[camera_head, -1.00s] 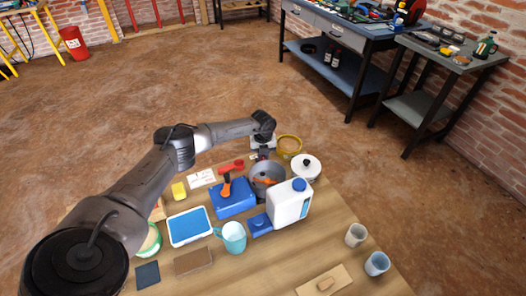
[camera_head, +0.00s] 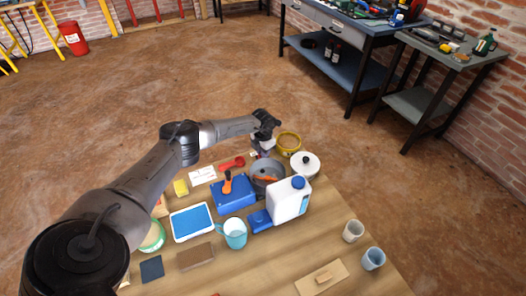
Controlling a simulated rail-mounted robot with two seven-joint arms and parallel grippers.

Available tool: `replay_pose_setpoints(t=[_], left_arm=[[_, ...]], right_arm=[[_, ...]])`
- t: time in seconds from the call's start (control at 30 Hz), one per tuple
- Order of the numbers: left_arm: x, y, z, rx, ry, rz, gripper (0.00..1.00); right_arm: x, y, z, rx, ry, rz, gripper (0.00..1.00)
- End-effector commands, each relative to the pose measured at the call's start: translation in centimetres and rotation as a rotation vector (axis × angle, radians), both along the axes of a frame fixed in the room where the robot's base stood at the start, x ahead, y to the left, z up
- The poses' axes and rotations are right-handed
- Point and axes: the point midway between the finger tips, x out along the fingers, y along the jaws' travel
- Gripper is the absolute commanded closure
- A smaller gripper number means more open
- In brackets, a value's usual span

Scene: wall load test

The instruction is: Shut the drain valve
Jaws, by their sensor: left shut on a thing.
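A blue box-shaped unit (camera_head: 236,198) with an orange lever (camera_head: 227,183) standing up on it sits mid-table; it is the likeliest drain valve, but I cannot be sure. A grey pot (camera_head: 281,178) with an orange piece (camera_head: 267,179) inside stands to its right. My left gripper (camera_head: 263,153) points down at the far rim of the pot. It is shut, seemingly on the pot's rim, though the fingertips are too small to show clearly. A red handled item (camera_head: 232,162) lies left of the gripper. My right gripper is not in view.
A white jug with a blue cap (camera_head: 289,203), a light-blue mug (camera_head: 235,234), a white lidded pot (camera_head: 305,166) and a yellow bowl (camera_head: 288,143) crowd around. Two cups (camera_head: 353,231) stand at right.

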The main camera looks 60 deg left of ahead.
Motion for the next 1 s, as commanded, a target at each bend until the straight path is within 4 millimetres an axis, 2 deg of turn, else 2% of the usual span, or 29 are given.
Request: replay_pose_setpoints(t=[0.4,1.0], left_arm=[[0.01,0.01,0.02,0.000,0.000,-0.242,1.00],[0.01,0.01,0.03,0.000,0.000,-0.311,1.00]], right_arm=[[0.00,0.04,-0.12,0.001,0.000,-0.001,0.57],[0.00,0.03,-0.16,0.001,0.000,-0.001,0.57]])
